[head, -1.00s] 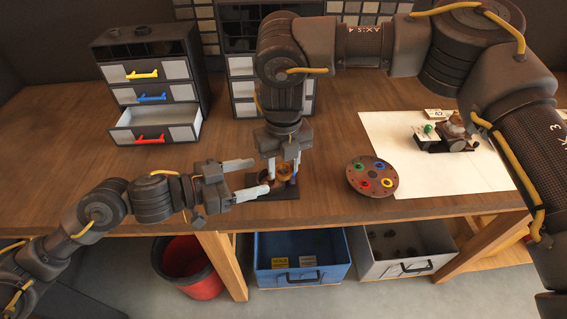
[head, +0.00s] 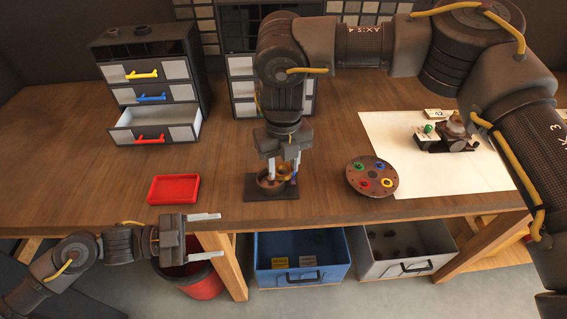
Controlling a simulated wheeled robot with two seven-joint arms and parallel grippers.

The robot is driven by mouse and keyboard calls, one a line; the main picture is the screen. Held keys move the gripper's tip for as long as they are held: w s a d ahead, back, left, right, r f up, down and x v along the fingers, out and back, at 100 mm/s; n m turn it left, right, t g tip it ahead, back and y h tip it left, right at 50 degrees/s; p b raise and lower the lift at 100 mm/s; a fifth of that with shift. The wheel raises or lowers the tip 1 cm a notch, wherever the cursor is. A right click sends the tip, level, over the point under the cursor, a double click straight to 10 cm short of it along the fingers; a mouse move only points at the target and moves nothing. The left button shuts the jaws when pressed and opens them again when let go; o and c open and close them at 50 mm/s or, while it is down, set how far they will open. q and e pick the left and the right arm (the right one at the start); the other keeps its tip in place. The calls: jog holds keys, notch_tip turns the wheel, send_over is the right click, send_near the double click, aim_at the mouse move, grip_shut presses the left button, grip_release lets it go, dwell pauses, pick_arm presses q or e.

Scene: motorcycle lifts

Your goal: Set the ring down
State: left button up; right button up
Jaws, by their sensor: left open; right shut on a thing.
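My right gripper (head: 283,178) points down over a dark base plate (head: 287,194) near the table's front edge. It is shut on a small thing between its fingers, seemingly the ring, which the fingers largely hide. A round brown cup-like part (head: 268,188) and a brassy part (head: 285,172) show at the fingertips on the plate. Whether the held thing touches them I cannot tell. My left gripper (head: 207,234) is open and empty, low in front of the table edge, well left of the plate.
A red tray (head: 174,190) lies left of the plate. Bins stand below.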

pick_arm(q)
jog(key=s+a+f+n+t+y, duration=0.2)
jog(key=s+a+f+n+y, duration=0.15)
jog(key=f, duration=1.05)
jog(key=s+a+f+n+t+y, duration=0.1)
jog(key=s+a+f+n+y, duration=0.3)
jog(key=f, duration=1)
jog(key=s+a+f+n+t+y, duration=0.25)
jog(key=f+y, duration=0.35)
jog(key=f, duration=0.8)
jog(key=s+f+n+g+y, duration=0.1)
jog(key=s+f+n+g, duration=0.3)
jog(key=s, duration=0.6)
jog(key=s+f+n+g+y, duration=0.2)
jog(key=s+f+n+g, duration=0.2)
jog(key=s+f, duration=0.5)
jog(key=shift+s+f, duration=0.25)
jog(key=shift+s, duration=0.95)
